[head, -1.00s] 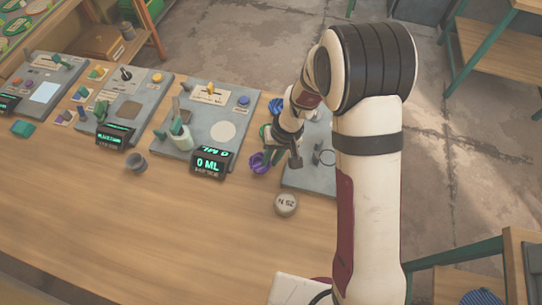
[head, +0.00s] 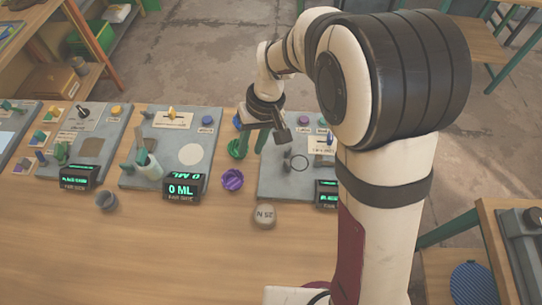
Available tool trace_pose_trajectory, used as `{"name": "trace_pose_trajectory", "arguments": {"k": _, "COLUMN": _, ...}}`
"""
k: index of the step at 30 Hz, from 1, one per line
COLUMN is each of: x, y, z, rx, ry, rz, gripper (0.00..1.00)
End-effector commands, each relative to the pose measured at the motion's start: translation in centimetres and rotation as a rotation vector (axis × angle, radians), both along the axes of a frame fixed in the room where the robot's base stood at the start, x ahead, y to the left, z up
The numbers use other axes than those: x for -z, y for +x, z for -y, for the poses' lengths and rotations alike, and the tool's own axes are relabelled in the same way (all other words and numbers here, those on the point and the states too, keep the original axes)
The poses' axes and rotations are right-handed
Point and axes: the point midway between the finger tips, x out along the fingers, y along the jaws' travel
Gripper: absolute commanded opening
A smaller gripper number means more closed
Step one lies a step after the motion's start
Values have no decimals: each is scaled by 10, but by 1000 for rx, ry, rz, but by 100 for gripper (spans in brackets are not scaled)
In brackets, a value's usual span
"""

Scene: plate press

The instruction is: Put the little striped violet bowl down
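The little striped violet bowl (head: 232,180) sits on the wooden table, just right of the "0 ML" display. It stands free of the gripper, with a gap between them. My gripper (head: 254,143) is up and behind the bowl, near the left edge of the right-hand grey plate. Its two green fingers look spread apart, with nothing seen between them. The fingertips are small in this view.
A green bowl (head: 237,149) lies behind the violet one, and a blue item is partly hidden beyond it. A round grey weight (head: 264,215) stands to the front right. A grey cup (head: 106,201) is at left.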

Motion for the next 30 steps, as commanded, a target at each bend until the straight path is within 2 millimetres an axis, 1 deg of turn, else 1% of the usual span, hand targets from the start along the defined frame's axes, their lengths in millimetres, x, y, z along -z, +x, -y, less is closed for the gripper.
{"name": "trace_pose_trajectory", "arguments": {"k": 2, "x": -2, "y": -1, "z": 1, "rx": 4, "ry": 0, "rz": 0, "gripper": 33}}
{"name": "trace_pose_trajectory", "arguments": {"k": 3, "x": -7, "y": -4, "z": 6, "rx": 22, "ry": -2, "rz": -2, "gripper": 33}}
{"name": "trace_pose_trajectory", "arguments": {"k": 5, "x": -24, "y": -15, "z": 21, "rx": 85, "ry": -8, "rz": -5, "gripper": 33}}
{"name": "trace_pose_trajectory", "arguments": {"k": 6, "x": -40, "y": -29, "z": 36, "rx": 155, "ry": -17, "rz": -12, "gripper": 33}}
{"name": "trace_pose_trajectory", "arguments": {"k": 8, "x": -64, "y": -60, "z": 63, "rx": 284, "ry": -33, "rz": -27, "gripper": 33}}
{"name": "trace_pose_trajectory", "arguments": {"k": 9, "x": -75, "y": -83, "z": 80, "rx": 378, "ry": -46, "rz": -39, "gripper": 33}}
{"name": "trace_pose_trajectory", "arguments": {"k": 10, "x": -82, "y": -101, "z": 91, "rx": 448, "ry": -56, "rz": -49, "gripper": 33}}
{"name": "trace_pose_trajectory", "arguments": {"k": 11, "x": -87, "y": -119, "z": 102, "rx": 516, "ry": -66, "rz": -56, "gripper": 33}}
{"name": "trace_pose_trajectory", "arguments": {"k": 12, "x": -90, "y": -142, "z": 113, "rx": 602, "ry": -78, "rz": -67, "gripper": 33}}
{"name": "trace_pose_trajectory", "arguments": {"k": 15, "x": -90, "y": -185, "z": 130, "rx": 771, "ry": -102, "rz": -89, "gripper": 33}}
{"name": "trace_pose_trajectory", "arguments": {"k": 16, "x": -89, "y": -194, "z": 133, "rx": 804, "ry": -107, "rz": -94, "gripper": 33}}
{"name": "trace_pose_trajectory", "arguments": {"k": 18, "x": -86, "y": -206, "z": 137, "rx": 855, "ry": -114, "rz": -100, "gripper": 33}}
{"name": "trace_pose_trajectory", "arguments": {"k": 20, "x": -85, "y": -209, "z": 138, "rx": 868, "ry": -117, "rz": -103, "gripper": 33}}
{"name": "trace_pose_trajectory", "arguments": {"k": 30, "x": -86, "y": -209, "z": 137, "rx": 864, "ry": -116, "rz": -103, "gripper": 33}}
